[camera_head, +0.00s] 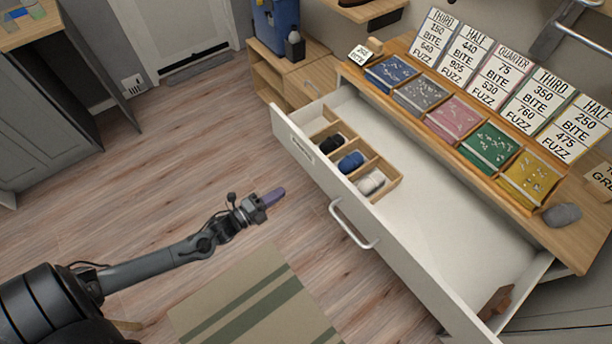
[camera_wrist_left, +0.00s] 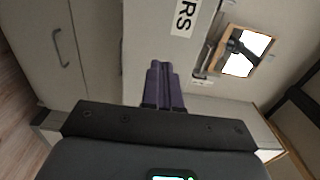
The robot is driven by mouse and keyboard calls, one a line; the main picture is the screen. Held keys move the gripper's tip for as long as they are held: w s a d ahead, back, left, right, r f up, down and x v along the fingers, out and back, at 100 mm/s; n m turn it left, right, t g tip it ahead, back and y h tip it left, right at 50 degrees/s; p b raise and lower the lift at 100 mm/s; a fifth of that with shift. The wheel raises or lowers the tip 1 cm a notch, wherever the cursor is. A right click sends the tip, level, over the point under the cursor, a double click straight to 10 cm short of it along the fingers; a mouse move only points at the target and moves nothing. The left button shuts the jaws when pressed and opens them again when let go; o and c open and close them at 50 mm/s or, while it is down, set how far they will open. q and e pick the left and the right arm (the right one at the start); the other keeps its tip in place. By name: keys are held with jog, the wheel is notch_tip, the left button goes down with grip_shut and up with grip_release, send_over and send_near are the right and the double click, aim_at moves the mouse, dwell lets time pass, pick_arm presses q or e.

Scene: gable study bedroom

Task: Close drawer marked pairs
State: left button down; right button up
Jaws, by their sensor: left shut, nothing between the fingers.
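The white drawer (camera_head: 400,240) stands pulled far out of the wooden-topped cabinet in the head view. Its front carries a small label (camera_head: 303,148), unreadable there, and a bar handle (camera_head: 352,224). In the left wrist view a label ending in "RS" (camera_wrist_left: 185,17) shows on a pale front, its other letters cut off. My left gripper (camera_head: 275,196) is shut and empty, in front of the drawer front and apart from it, left of the handle. Its purple fingers (camera_wrist_left: 164,86) point towards the pale front in the wrist view. My right gripper is not in view.
Inside the drawer, a wooden divider tray (camera_head: 388,184) holds black, blue and white rolled items. A brown object (camera_head: 496,302) lies at the drawer's near right end. Coloured trays (camera_head: 462,117) and sign cards stand on the cabinet top. A striped rug (camera_head: 250,300) lies on otherwise clear floor.

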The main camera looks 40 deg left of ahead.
pick_arm(q)
send_near(315, 170)
jog(key=x, duration=0.5)
jog(key=shift+d+r+p, duration=0.1)
jog(key=shift+d+p, duration=0.05)
jog(key=shift+p, duration=0.25)
jog(key=shift+x, duration=0.9)
